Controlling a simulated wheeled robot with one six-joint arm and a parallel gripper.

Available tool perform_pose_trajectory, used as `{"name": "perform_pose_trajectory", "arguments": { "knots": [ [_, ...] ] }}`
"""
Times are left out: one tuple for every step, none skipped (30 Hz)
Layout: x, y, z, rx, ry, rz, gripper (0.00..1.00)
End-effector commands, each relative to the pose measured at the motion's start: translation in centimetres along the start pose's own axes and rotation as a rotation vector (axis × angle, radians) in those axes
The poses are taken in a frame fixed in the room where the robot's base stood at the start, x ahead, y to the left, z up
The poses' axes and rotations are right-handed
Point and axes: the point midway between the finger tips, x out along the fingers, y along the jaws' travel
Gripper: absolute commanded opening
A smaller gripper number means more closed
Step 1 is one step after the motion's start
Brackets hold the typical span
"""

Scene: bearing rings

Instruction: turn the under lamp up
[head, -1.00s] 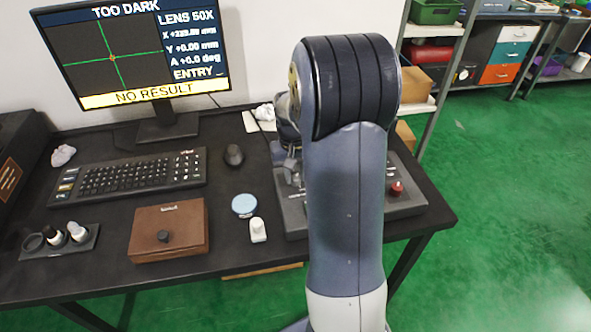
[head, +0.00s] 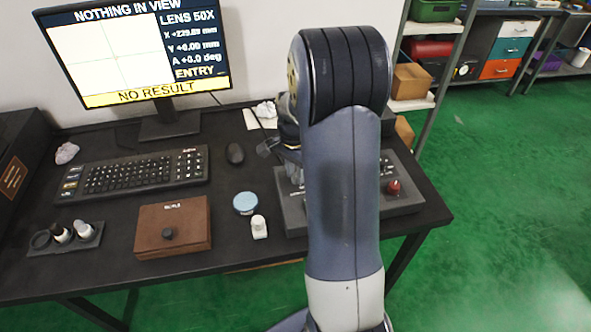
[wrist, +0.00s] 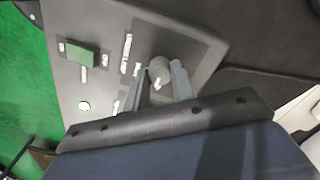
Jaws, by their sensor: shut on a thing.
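The control box (wrist: 200,45) fills the upper part of the wrist view. A round grey knob (wrist: 159,66) stands on it, and my gripper (wrist: 162,74) is shut on this knob, one finger on each side. I cannot read the label by the knob. In the head view my arm hides my gripper and much of the control box (head: 294,215). The monitor (head: 140,55) reads "NOTHING IN VIEW" and "NO RESULT", with a bright, nearly white picture.
The box also bears a red knob (head: 393,187), a green block (wrist: 82,57) and a lit round light (wrist: 84,105). Left of it are a blue round tin (head: 245,203), a small white bottle (head: 259,227), a brown case (head: 173,228) and a keyboard (head: 135,174).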

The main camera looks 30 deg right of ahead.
Motion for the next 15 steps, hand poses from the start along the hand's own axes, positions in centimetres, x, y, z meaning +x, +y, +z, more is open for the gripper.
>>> {"name": "perform_pose_trajectory", "arguments": {
  "knots": [
    [-0.14, -0.04, -0.08, 0.036, 0.0, -0.002, 0.02],
    [-0.14, -0.04, -0.08, 0.06, -0.001, -0.002, 0.02],
    [-0.14, -0.04, -0.08, 0.089, -0.002, -0.002, 0.02],
    [-0.14, -0.04, -0.08, 0.109, -0.002, -0.002, 0.02],
    [-0.14, -0.04, -0.09, 0.13, -0.003, -0.002, 0.02],
    [-0.13, -0.04, -0.09, 0.155, -0.004, -0.002, 0.02],
    [-0.13, -0.04, -0.09, 0.172, -0.005, -0.002, 0.02],
    [-0.13, -0.04, -0.09, 0.189, -0.005, -0.002, 0.02],
    [-0.13, -0.04, -0.09, 0.208, -0.006, -0.002, 0.02],
    [-0.12, -0.04, -0.09, 0.222, -0.007, -0.003, 0.02],
    [-0.12, -0.04, -0.1, 0.234, -0.007, -0.003, 0.02],
    [-0.12, -0.04, -0.1, 0.25, -0.008, -0.003, 0.02],
    [-0.11, -0.04, -0.1, 0.259, -0.008, -0.003, 0.02],
    [-0.11, -0.04, -0.1, 0.268, -0.008, -0.003, 0.02],
    [-0.11, -0.04, -0.1, 0.28, -0.009, -0.003, 0.02]
  ]
}}
